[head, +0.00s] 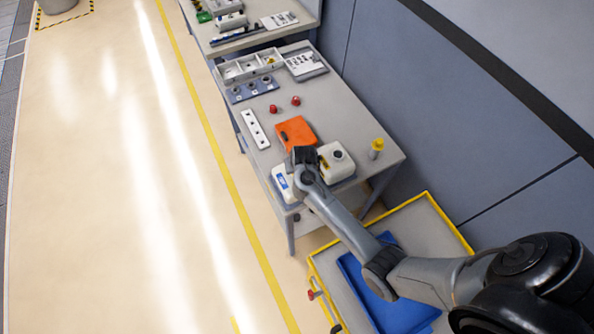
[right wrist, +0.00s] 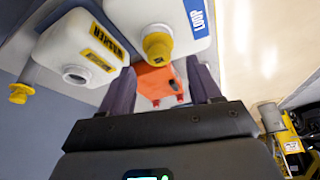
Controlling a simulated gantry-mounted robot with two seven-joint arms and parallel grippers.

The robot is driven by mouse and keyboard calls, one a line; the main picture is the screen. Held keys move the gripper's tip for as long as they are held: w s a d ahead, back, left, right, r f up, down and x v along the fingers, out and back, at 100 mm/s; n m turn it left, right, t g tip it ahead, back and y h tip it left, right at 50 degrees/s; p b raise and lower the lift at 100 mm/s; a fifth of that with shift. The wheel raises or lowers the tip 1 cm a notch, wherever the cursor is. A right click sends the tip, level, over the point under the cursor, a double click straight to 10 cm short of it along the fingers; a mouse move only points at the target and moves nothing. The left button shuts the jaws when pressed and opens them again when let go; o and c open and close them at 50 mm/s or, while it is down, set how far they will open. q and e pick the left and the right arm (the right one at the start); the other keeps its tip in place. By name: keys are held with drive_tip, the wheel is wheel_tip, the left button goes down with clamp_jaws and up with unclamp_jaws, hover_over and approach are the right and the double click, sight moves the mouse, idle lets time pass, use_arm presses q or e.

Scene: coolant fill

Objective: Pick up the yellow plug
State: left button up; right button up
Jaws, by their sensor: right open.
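A yellow plug (right wrist: 157,45) sits on the neck of the white jug with the blue LOOP label (right wrist: 197,18). A second yellow-topped piece (head: 377,147) stands by itself near the table's right edge; it also shows at the left of the right wrist view (right wrist: 18,93). The jug with the yellow WASHER label (right wrist: 80,48) has an open neck. My right gripper (head: 304,156) is above the jugs; in its wrist view its fingers (right wrist: 162,85) are apart and empty, with the LOOP jug's plug just beyond them. The arm hides part of the LOOP jug (head: 283,186) in the head view.
Two red knobs (head: 273,108), a white strip with holes (head: 254,129) and trays (head: 250,66) are farther back. A blue bin (head: 360,275) lies below, in front. The table's right middle is clear.

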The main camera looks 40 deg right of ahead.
drive_tip(key=shift+x, duration=2.05)
drive_tip(key=c, duration=1.2)
drive_tip(key=shift+o, duration=0.2)
drive_tip(key=shift+r, duration=0.2)
